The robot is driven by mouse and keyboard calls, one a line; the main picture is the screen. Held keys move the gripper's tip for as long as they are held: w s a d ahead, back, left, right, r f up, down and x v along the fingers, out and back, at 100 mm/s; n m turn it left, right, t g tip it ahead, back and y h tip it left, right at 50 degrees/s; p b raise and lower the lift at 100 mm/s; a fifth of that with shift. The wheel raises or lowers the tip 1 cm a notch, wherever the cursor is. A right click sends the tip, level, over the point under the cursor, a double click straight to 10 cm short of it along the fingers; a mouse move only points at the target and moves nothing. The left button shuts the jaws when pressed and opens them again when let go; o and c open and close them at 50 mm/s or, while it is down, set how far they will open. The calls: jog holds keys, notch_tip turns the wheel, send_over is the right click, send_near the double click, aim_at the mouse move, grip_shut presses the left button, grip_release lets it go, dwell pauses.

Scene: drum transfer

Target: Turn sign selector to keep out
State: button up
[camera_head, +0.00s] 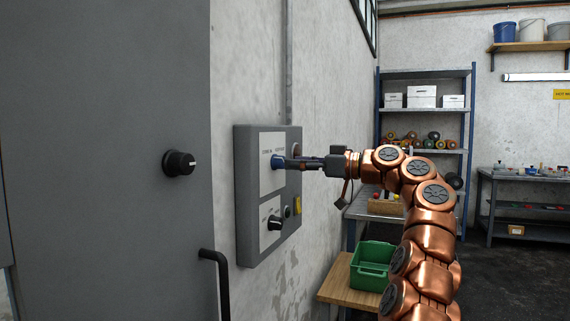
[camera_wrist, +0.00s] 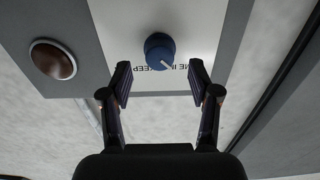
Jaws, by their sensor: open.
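The sign selector is a blue knob (camera_wrist: 160,52) with a white pointer line, set on a white label plate (camera_wrist: 205,22) with partly hidden lettering. In the head view the blue knob (camera_head: 279,161) is on the upper part of a grey wall box (camera_head: 246,200). My gripper (camera_wrist: 160,80) is open, with one finger to each side and just short of the knob in the wrist view. In the head view my gripper (camera_head: 298,162) reaches the box from the right at knob height. Contact with the knob cannot be told.
A brown round button (camera_wrist: 52,60) sits beside the label. Lower on the box are a black knob (camera_head: 274,222) and a yellow part (camera_head: 297,206). A grey cabinet door (camera_head: 110,120) with a black knob (camera_head: 179,163) and handle (camera_head: 220,270) stands left. A green crate (camera_head: 371,277) is below.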

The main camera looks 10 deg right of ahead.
aim_at(279, 162)
jog(key=x, duration=0.4)
jog(key=c, duration=1.1)
jog(key=shift+c, duration=0.2)
